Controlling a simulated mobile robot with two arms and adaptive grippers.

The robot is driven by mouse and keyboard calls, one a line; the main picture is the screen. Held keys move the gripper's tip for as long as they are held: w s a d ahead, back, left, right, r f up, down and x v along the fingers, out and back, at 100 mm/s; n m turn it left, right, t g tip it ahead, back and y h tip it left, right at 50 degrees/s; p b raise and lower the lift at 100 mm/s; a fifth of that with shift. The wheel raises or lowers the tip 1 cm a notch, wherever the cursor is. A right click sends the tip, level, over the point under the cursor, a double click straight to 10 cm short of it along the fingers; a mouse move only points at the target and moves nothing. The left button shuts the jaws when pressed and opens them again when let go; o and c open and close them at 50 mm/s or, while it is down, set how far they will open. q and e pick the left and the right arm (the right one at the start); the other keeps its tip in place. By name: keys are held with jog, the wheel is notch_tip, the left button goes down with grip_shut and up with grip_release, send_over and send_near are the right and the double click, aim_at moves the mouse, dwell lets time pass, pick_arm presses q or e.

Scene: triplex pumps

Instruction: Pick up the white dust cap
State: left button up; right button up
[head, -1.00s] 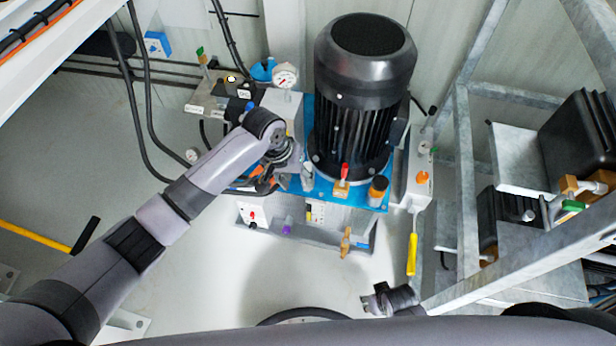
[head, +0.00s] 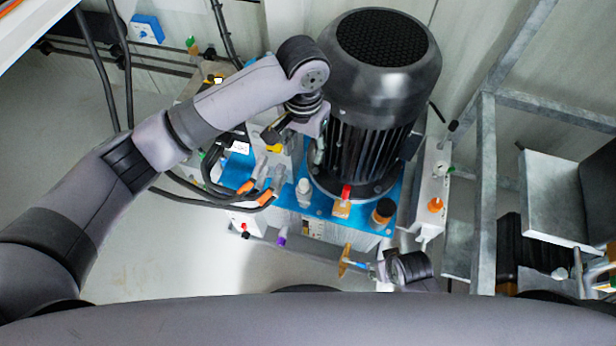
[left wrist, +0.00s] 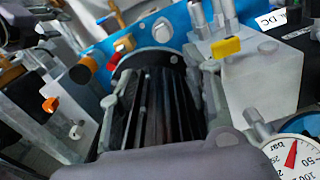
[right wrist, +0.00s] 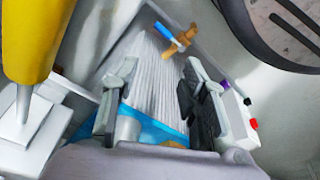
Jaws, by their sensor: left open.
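A small white cap (head: 303,188), which looks like the white dust cap, stands on the blue plate (head: 325,215) below the black motor, left of a red-handled brass valve. In the left wrist view it shows as a white round knob (left wrist: 124,43) on the blue plate, beyond the fingers. My left gripper (head: 296,145) is open and empty, above the cap and in front of the motor's left side. My right gripper (head: 375,265) is low, beside a brass tap; in the right wrist view its fingers (right wrist: 158,95) are apart, with nothing visibly held.
The ribbed black motor (head: 378,75) rises right beside my left gripper. Orange-ended cables (head: 255,190) lie left of the cap. A metal frame (head: 485,190) is farther right.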

pick_arm(q)
jog(key=b, duration=0.3)
send_over(304, 182)
jog(key=s, duration=0.1)
notch_tip(304, 182, down, 11)
jog(key=shift+r, duration=0.1)
jog(key=shift+w+f, duration=0.1)
jog(key=shift+f, duration=0.45)
jog(key=shift+w+f+b, duration=0.2)
jog(key=shift+f+b, duration=0.35)
jog(key=shift+f, duration=0.15)
jog(key=f, duration=0.1)
jog(key=f+b, duration=0.1)
jog(key=shift+w+f, duration=0.2)
jog(key=shift+f, duration=0.5)
pick_arm(e)
notch_tip(304, 182, up, 14)
jog(key=t, duration=0.1)
jog(key=shift+s+r, duration=0.25)
jog(key=shift+s, duration=0.2)
pick_arm(q)
jog(key=shift+c, duration=0.5)
pick_arm(e)
jog(key=shift+d, duration=0.1)
pick_arm(q)
grip_shut()
